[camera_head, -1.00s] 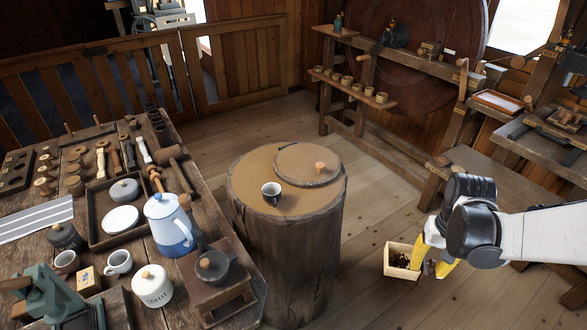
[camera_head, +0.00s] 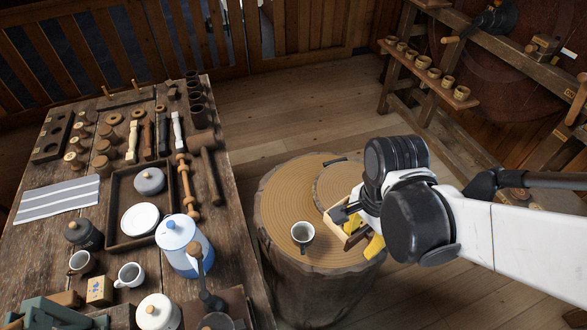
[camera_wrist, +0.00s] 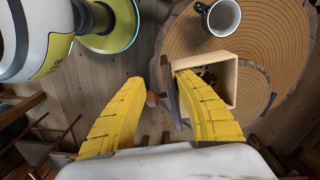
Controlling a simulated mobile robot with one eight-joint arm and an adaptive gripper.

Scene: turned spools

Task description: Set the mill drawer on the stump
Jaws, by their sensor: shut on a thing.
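The mill drawer (camera_head: 357,236) is a small pale wooden box with dark contents, partly hidden by my gripper (camera_head: 360,226). In the wrist view, the drawer (camera_wrist: 232,83) has its open top showing and its front board lies between my yellow fingers (camera_wrist: 160,78). My gripper is shut on the drawer at that front board. The stump (camera_head: 285,205) is a broad upright log with a ringed top. In the head view the drawer overlaps the right part of its top; I cannot tell whether it touches. In the wrist view it overlaps the stump's edge (camera_wrist: 180,38).
A raised round slab (camera_head: 330,185) occupies the stump's back right. The workbench (camera_head: 115,190) at left is crowded, with a blue-and-white pot (camera_head: 182,246). The stump's left top is clear.

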